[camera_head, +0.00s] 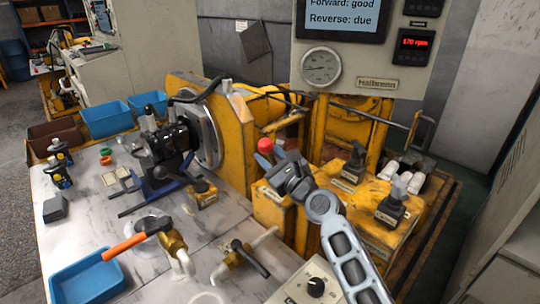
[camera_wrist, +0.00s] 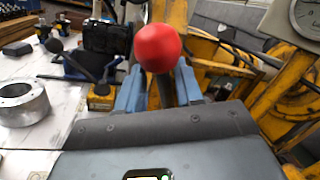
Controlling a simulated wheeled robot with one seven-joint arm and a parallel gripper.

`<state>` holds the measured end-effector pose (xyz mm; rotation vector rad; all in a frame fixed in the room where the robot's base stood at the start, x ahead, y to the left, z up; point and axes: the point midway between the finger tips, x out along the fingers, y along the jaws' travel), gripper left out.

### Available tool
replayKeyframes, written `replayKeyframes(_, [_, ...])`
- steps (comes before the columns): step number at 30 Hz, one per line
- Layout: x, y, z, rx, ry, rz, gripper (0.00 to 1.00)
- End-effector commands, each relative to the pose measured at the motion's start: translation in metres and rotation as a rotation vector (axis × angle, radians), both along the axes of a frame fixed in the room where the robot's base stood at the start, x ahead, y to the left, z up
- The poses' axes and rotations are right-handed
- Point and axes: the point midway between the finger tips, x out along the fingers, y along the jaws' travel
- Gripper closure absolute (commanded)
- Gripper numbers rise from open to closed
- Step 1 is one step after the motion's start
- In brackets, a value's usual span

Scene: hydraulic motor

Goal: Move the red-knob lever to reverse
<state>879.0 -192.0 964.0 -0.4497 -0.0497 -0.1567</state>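The red knob (camera_head: 265,145) tops a lever on the yellow housing, near the middle of the head view. In the wrist view the red knob (camera_wrist: 158,47) is large and close, with its dark stem below it. My gripper (camera_head: 270,157) is at the lever, just below and beside the knob. In the wrist view its two blue-grey fingers (camera_wrist: 158,85) stand apart on either side of the stem, and I see a gap at the stem. The lever's base is hidden behind my gripper. The screen (camera_head: 342,14) reads "Forward: good" and "Reverse: due".
The yellow valve block (camera_head: 370,215) carries other black-knobbed levers (camera_head: 392,209) to the right. A gauge (camera_head: 320,66) and a red readout (camera_head: 414,43) are on the panel above.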

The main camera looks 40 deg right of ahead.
Motion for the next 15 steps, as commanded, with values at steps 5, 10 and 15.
replayKeyframes(5, [-0.001,-0.001,0.001,0.001,-0.001,-0.002,0.64])
replayKeyframes(10, [-0.014,0.001,-0.002,0.001,-0.001,-0.003,0.64])
replayKeyframes(15, [-0.042,0.005,-0.005,0.002,0.000,-0.002,0.64])
